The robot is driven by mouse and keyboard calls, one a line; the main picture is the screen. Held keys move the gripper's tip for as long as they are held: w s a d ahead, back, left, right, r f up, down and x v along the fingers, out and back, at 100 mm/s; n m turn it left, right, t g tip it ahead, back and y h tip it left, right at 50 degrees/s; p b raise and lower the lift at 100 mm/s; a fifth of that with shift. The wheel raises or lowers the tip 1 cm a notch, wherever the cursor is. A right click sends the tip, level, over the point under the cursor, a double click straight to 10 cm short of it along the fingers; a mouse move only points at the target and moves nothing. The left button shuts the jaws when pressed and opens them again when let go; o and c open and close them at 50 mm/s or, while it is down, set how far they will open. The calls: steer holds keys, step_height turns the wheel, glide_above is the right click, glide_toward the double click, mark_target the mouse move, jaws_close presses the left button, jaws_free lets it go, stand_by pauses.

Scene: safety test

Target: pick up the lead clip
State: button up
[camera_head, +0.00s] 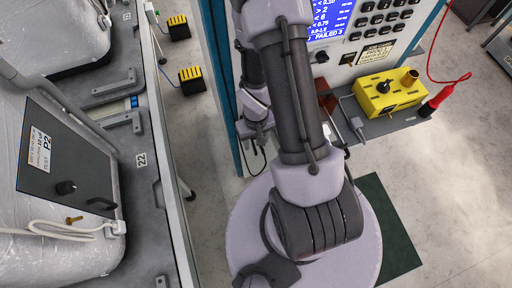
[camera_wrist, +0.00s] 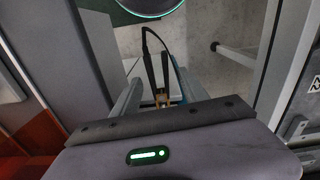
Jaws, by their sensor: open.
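In the wrist view, a dark clip (camera_wrist: 158,72) with two long arms and a copper-coloured end lies between the fingers of my gripper (camera_wrist: 156,95). A black cable loops from its far end. I take it for the lead clip. The fingers are apart, with a gap seen around the clip; whether either touches it I cannot tell. The clip's near end is partly hidden by the gripper body. In the head view, my arm covers the middle and the clip cannot be made out.
A tester cabinet (camera_head: 345,60) stands behind my arm. A grey bench with wrapped units and panel P2 (camera_head: 70,165) is at left. Pale floor is open at right.

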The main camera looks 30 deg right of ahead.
steer(key=shift+p, duration=0.3)
jaws_close()
steer(key=shift+r, duration=0.1)
